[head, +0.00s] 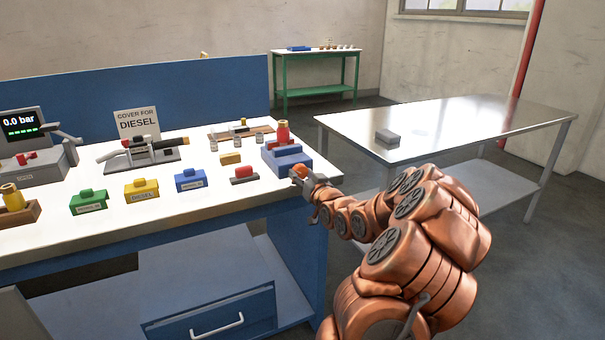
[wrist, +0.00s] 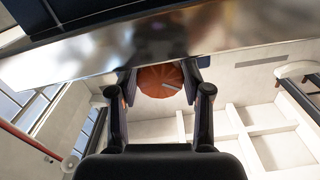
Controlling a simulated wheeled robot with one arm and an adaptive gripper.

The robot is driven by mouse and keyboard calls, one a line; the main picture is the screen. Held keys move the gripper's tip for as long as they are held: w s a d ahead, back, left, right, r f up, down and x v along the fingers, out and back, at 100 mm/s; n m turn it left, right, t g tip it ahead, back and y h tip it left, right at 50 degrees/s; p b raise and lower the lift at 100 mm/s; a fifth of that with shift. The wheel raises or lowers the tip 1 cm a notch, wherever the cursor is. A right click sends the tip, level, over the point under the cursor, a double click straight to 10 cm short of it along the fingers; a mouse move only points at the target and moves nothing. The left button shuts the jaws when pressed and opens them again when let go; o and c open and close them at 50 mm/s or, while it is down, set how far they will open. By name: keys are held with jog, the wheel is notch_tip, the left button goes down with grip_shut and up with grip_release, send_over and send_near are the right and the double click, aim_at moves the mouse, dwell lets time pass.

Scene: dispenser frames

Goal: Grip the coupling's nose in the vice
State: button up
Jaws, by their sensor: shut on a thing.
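A blue vice (head: 289,158) stands at the right front corner of the white bench top. A red coupling (head: 283,131) stands upright at the vice, its lower end hidden by the blue body; I cannot tell whether the jaws touch it. My gripper (head: 304,176) is at the vice's front, by the bench edge. It is shut on an orange-red round knob (head: 299,171), which looks to be on the front of the vice. In the wrist view the knob (wrist: 161,83) sits between the two dark fingers, with a pale mark on its face.
Blue, yellow and green labelled blocks (head: 142,189) line the bench to the left. A red-topped block (head: 243,174) stands left of the vice. A pressure display (head: 20,124) is at far left. A steel table (head: 440,125) with a grey block stands right, behind my arm.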

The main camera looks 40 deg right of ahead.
jog(key=o, duration=1.2)
jog(key=shift+c, duration=0.2)
jog(key=shift+s, duration=0.15)
jog(key=shift+s+a, duration=0.15)
jog(key=shift+s, duration=0.5)
jog(key=v, duration=1)
jog(key=shift+s+a, duration=0.15)
jog(key=shift+a, duration=0.05)
